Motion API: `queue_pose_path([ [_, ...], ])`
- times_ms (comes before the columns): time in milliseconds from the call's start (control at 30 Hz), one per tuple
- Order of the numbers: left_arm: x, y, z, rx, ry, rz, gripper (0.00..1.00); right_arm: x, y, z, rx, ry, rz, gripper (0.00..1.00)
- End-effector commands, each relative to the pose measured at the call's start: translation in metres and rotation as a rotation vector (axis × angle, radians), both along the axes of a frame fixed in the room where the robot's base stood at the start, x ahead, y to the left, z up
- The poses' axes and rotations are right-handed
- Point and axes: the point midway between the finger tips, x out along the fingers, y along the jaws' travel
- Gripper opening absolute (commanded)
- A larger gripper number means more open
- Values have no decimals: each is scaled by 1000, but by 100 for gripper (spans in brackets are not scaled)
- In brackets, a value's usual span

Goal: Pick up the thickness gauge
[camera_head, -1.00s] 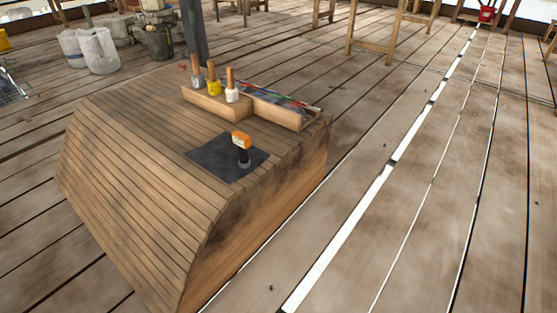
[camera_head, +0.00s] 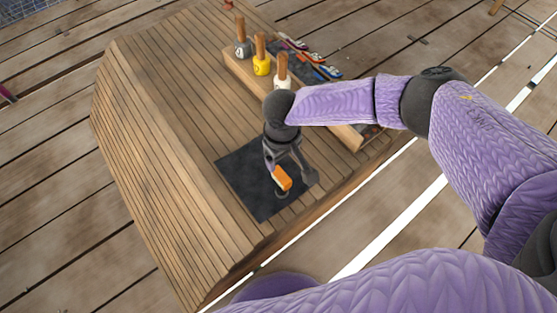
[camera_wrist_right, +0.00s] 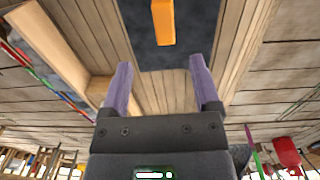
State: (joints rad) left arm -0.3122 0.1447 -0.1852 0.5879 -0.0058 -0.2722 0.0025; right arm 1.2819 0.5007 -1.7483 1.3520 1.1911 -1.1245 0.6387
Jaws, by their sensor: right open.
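The thickness gauge, an orange-bodied tool (camera_head: 281,178), stands on a dark square mat (camera_head: 240,180) on the slatted wooden bench. My right gripper (camera_head: 290,182) is right at it in the head view and partly covers it, so its dark lower part is mostly hidden. In the right wrist view the orange body (camera_wrist_right: 163,22) shows at the top centre, beyond the fingertips of my right gripper (camera_wrist_right: 160,70). The two fingers are wide apart with nothing between them. My left gripper is not in view.
The bench's left slats (camera_head: 150,110) are clear.

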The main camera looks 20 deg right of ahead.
Motion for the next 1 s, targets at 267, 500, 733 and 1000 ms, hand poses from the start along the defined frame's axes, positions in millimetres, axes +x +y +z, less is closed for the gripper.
queue_pose_path([
  [267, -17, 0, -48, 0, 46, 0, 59, 0, 1, -71, 0, 10, 4, 79],
  [500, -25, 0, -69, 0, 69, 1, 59, 3, 1, -100, 0, 5, 4, 79],
  [733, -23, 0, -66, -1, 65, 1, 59, 3, 1, -96, 2, 2, 3, 73],
  [1000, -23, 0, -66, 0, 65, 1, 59, 3, 1, -96, 2, 2, 3, 16],
])
